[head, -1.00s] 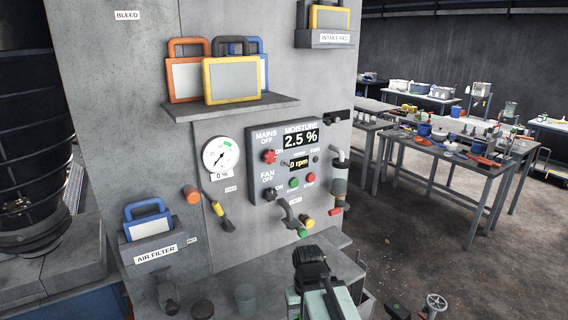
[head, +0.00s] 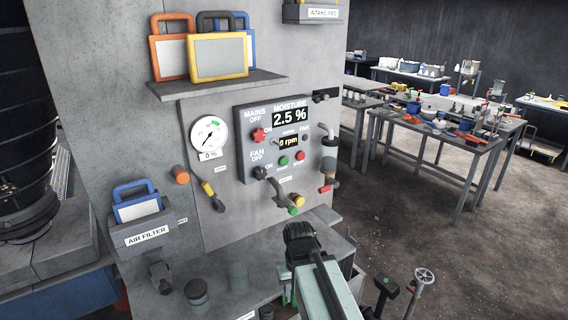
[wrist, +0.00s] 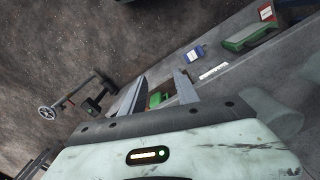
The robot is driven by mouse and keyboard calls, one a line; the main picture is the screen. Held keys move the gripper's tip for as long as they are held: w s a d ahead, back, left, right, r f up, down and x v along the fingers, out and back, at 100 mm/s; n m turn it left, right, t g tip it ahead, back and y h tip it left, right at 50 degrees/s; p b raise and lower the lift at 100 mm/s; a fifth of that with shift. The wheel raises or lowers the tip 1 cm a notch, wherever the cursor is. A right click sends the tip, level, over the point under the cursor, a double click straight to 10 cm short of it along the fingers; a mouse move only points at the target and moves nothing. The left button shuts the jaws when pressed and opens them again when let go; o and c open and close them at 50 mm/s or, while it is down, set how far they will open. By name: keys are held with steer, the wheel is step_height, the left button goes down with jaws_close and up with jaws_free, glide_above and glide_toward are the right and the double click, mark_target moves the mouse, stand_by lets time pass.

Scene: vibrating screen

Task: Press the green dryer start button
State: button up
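The green dryer start button (head: 283,161) is a small round button on the dark control panel (head: 243,150), below the "0 rpm" display (head: 289,142). A red stop button (head: 299,156) sits just right of it. My gripper (head: 300,232) is below the panel and apart from it, in front of the ledge. In the wrist view my gripper (wrist: 157,88) has its two fingers apart, with nothing held between them. I cannot make out the start button in the wrist view.
A black fan handle (head: 262,173) and a yellow-green ended valve (head: 295,203) jut out near the buttons. A red mains knob (head: 258,135) is upper left on the panel. A ledge with dark jars (head: 196,291) lies below. Open floor (head: 420,240) is at right.

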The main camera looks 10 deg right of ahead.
jaws_close()
stand_by(1.4)
